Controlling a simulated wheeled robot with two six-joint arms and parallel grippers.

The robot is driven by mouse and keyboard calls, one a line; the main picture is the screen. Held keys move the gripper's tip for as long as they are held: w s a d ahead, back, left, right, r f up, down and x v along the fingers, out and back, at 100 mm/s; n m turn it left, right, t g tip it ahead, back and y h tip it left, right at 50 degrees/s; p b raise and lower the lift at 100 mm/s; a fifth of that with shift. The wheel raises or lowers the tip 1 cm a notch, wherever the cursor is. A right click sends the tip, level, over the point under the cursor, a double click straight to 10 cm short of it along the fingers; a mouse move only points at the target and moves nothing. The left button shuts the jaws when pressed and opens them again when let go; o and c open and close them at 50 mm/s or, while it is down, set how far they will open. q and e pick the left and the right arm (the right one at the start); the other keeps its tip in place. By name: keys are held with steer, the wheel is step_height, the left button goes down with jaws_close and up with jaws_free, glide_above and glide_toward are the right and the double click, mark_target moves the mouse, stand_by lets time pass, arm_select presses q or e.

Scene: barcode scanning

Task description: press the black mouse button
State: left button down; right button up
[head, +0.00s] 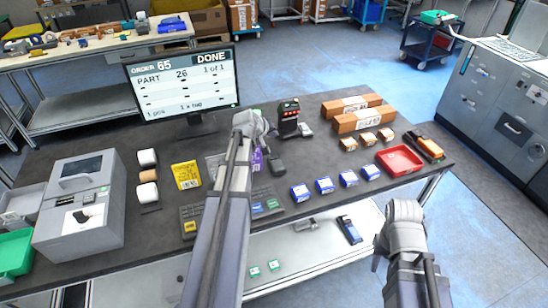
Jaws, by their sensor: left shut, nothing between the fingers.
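My left gripper (264,132) is shut and empty, a short way behind the mouse in the picture. My left arm hides much of it, and its fingertips are hard to make out. I cannot tell its height above the table or see it touch the mouse. My right arm stands at the lower right, off the table. Its fingers do not show.
A monitor (185,85) reads ORDER 65, DONE. A scanner (289,120) stands behind the mouse. Blue boxes (324,186), cartons (362,118) and a red tray (399,160) lie to the right. A printer (80,205) and a yellow packet (186,175) are left.

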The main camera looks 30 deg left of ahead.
mark_target(273, 158)
arm_select(q)
steer(key=shift+f+b, duration=4.05)
steer(key=shift+f, duration=0.15)
steer(key=shift+f, duration=0.1)
steer(key=shift+f+b, duration=0.3)
steer(key=shift+b, duration=0.1)
steer(key=shift+f+b, duration=0.4)
steer(key=shift+r, duration=0.1)
steer(key=shift+r+p, duration=0.75)
steer(key=shift+p, duration=0.1)
step_height(273, 158, up, 5)
steer(key=p, duration=0.5)
